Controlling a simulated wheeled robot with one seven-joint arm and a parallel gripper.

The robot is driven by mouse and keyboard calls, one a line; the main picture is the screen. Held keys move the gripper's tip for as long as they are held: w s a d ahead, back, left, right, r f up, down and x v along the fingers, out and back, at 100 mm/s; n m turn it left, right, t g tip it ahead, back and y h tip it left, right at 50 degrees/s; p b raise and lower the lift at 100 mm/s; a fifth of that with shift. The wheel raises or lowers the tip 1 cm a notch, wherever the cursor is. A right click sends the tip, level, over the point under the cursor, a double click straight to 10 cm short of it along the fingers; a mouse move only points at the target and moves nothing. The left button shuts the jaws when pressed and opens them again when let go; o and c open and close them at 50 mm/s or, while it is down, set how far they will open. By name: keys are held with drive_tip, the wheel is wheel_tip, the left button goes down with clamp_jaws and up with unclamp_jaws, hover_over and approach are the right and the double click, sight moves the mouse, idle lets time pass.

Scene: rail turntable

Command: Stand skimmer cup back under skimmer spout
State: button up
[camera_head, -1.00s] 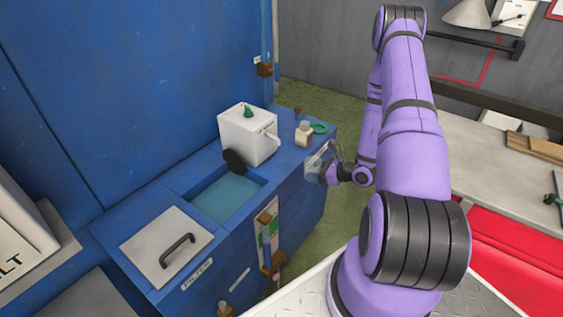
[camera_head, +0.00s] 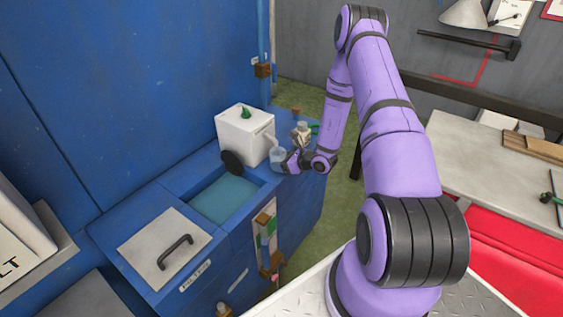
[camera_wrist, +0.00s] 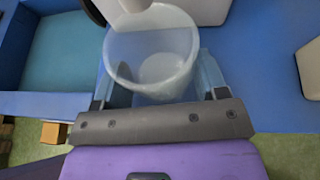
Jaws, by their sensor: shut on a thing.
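The skimmer cup (camera_wrist: 158,68) is clear and open at the top. In the wrist view it stands between the fingers of my gripper (camera_wrist: 157,85), which is shut on it. In the head view my gripper (camera_head: 286,158) holds the cup (camera_head: 278,154) near the front right side of the white skimmer box (camera_head: 240,140). The pale spout (camera_wrist: 135,5) shows at the top of the wrist view, over the cup's far rim. I cannot tell whether the cup's base touches the blue bench top.
The open tank (camera_head: 225,200) with teal water lies left of the cup, with a black disc (camera_head: 232,161) at its edge. A small pale bottle (camera_head: 301,132) stands close behind my gripper. A white lid (camera_head: 163,247) with a black handle lies nearer.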

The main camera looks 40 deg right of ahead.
drive_tip(key=shift+f, duration=0.15)
drive_tip(key=o, duration=0.9)
